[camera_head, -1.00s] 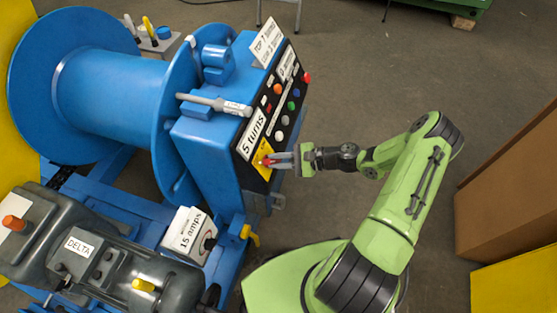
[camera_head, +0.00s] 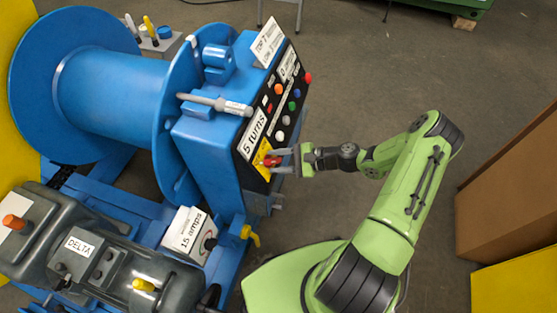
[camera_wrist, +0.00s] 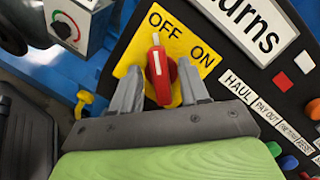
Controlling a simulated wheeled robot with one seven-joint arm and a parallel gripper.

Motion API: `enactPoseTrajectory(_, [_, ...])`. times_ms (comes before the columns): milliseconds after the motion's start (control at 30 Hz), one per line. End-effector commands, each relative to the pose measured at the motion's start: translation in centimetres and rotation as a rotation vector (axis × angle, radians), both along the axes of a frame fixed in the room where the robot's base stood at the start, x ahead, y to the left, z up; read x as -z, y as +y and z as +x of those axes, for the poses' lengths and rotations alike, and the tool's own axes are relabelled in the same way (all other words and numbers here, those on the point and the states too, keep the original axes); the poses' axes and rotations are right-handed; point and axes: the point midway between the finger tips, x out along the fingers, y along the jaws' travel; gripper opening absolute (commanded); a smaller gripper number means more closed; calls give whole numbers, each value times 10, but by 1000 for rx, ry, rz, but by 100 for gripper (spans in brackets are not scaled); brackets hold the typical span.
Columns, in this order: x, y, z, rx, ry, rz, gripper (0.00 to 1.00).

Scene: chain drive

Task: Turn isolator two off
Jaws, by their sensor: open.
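A red rotary switch handle (camera_wrist: 160,75) stands on a yellow plate (camera_wrist: 182,35) lettered OFF and ON. Its white-tipped end points up in the wrist view, beside the word OFF. No number for this switch is readable. My gripper (camera_wrist: 159,68) is open, with one finger on each side of the handle and gaps showing between. In the head view, my gripper (camera_head: 274,162) is at the yellow plate (camera_head: 262,151) low on the blue machine's black panel, with red showing between the fingers.
The black panel holds several coloured buttons (camera_head: 282,120) and a "5 turns" label (camera_head: 252,134). A "15 amps" box (camera_head: 184,233) with a dial and a yellow tap handle (camera_head: 250,235) are below left. A grey DELTA motor (camera_head: 100,255) is lower left.

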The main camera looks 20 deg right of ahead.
Motion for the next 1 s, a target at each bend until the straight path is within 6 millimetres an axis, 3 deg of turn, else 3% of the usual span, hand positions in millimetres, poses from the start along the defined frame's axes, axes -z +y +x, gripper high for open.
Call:
enactPoseTrajectory(267, [-3, -7, -2, 4, 0, -1, 45])
enactPoseTrajectory(367, [-9, -23, -10, 6, 0, -2, 45])
enactPoseTrajectory(700, [-38, -105, -51, 5, -2, -3, 45])
enactPoseTrajectory(833, [-45, -125, -61, 3, -1, -2, 45])
enactPoseTrajectory(1000, [-47, -135, -67, -1, 0, 1, 45])
